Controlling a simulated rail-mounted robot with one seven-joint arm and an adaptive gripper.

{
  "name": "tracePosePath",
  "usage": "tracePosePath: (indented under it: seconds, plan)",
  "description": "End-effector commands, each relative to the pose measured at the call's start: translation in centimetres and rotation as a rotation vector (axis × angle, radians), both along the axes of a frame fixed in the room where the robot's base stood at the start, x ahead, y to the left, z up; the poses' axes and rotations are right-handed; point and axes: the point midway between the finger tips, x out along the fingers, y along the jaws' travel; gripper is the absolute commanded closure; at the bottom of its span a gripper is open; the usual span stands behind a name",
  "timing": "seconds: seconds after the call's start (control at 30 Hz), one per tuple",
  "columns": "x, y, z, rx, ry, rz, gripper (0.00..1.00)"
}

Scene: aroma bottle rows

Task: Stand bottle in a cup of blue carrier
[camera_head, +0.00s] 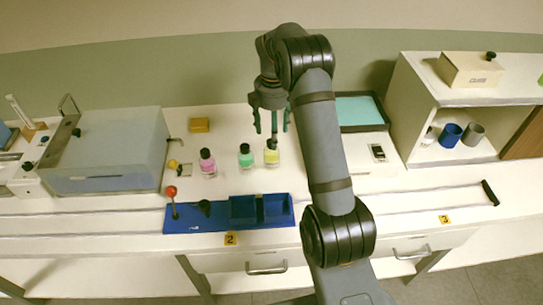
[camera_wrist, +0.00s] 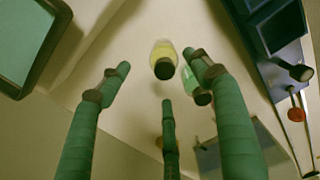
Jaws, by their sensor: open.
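Three small bottles with black caps stand upright in a row on the white bench: a pink bottle (camera_head: 208,166), a green bottle (camera_head: 246,160) and a yellow bottle (camera_head: 271,157). My gripper (camera_head: 271,128) hangs above the yellow bottle, three fingers spread and empty. In the wrist view, the yellow bottle (camera_wrist: 163,49) shows between and beyond the fingertips of my gripper (camera_wrist: 160,76). The green bottle (camera_wrist: 190,80) is partly hidden behind the right finger. The blue carrier (camera_head: 190,222) lies in front of the bottles, with two square cups at its right; it also shows in the wrist view (camera_wrist: 262,68).
A red-knobbed stick (camera_head: 171,191) and a dark knob (camera_head: 205,208) rise from the carrier's left part. A large grey-lidded box (camera_head: 110,150) stands left. A teal tray (camera_head: 358,111) lies behind my arm. A shelf (camera_head: 423,93) with cups stands right.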

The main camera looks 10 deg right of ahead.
Motion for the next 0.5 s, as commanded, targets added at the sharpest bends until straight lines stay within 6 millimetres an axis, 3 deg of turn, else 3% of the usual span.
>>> tracePosePath:
  seconds: [0.5]
  plan:
    - [-0.5, 0.4, -5.6, 0.0, 0.001, -0.002, 0.36]
